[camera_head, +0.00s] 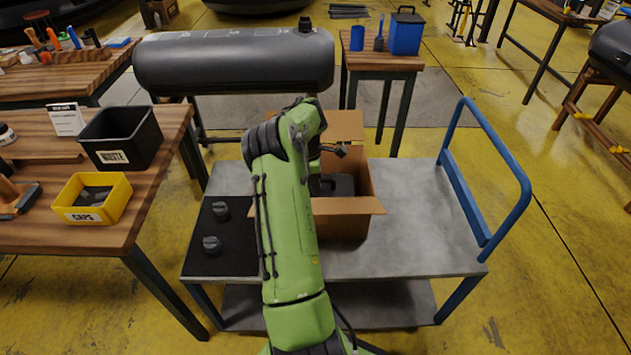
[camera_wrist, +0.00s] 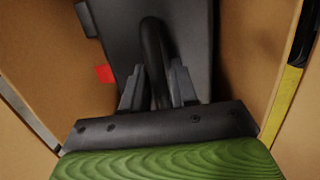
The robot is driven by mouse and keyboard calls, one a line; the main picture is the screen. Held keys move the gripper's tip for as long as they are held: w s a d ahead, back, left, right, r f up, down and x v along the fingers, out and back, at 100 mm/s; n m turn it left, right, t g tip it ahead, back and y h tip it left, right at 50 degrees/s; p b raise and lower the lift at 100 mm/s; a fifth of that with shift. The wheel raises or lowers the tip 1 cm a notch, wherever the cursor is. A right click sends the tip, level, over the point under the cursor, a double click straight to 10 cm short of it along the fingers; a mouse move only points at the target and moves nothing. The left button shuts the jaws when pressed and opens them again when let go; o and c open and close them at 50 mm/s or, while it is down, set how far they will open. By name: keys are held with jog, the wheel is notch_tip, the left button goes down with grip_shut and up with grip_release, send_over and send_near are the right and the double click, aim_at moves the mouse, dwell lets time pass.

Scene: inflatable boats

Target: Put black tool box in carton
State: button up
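The black tool box (camera_wrist: 200,30) is inside the open cardboard carton (camera_wrist: 245,45) in the wrist view. In the head view the dark box (camera_head: 340,186) shows low between the walls of the carton (camera_head: 345,222), partly hidden by my arm. My gripper (camera_wrist: 157,85) is down at the tool box, with one finger on each side of its black handle (camera_wrist: 153,50). The fingers are close to the handle, but I cannot tell whether they press on it. In the head view my arm hides most of the gripper.
The carton stands on a grey cart (camera_head: 420,230) with a blue rail (camera_head: 515,205) at right. A black mat with two dark knobs (camera_head: 212,244) lies left of my arm. A bench with a waste bin (camera_head: 122,138) and yellow caps bin (camera_head: 92,198) is at left.

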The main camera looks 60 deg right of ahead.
jog(key=shift+o, duration=1.3)
notch_tip(320, 180, up, 12)
jog(key=w+a+p, duration=0.1)
jog(key=w+p, duration=0.1)
jog(key=p, duration=0.2)
jog(key=w+a+r+m+t, duration=0.1)
jog(key=w+a+r+t, duration=0.15)
jog(key=a+r, duration=0.4)
jog(key=w+a+r+m+t, duration=0.1)
jog(key=w+a+r, duration=0.25)
jog(key=a, duration=0.65)
jog(key=w+a+r+m+t, duration=0.1)
jog(key=w+a+r, duration=0.1)
jog(key=a+r, duration=0.5)
jog(key=s+a+r+m+t+y, duration=0.1)
jog(key=s+a, duration=0.3)
jog(key=a, duration=0.4)
jog(key=s+a+t, duration=0.1)
jog(key=s+a, duration=0.2)
jog(key=a, duration=0.6)
jog(key=s+a+f+m, duration=0.1)
jog(key=s+a+f, duration=0.2)
jog(key=s, duration=0.5)
jog(key=shift+s+a+t, duration=0.15)
jog(key=shift+a+t, duration=0.2)
jog(key=shift+a, duration=0.55)
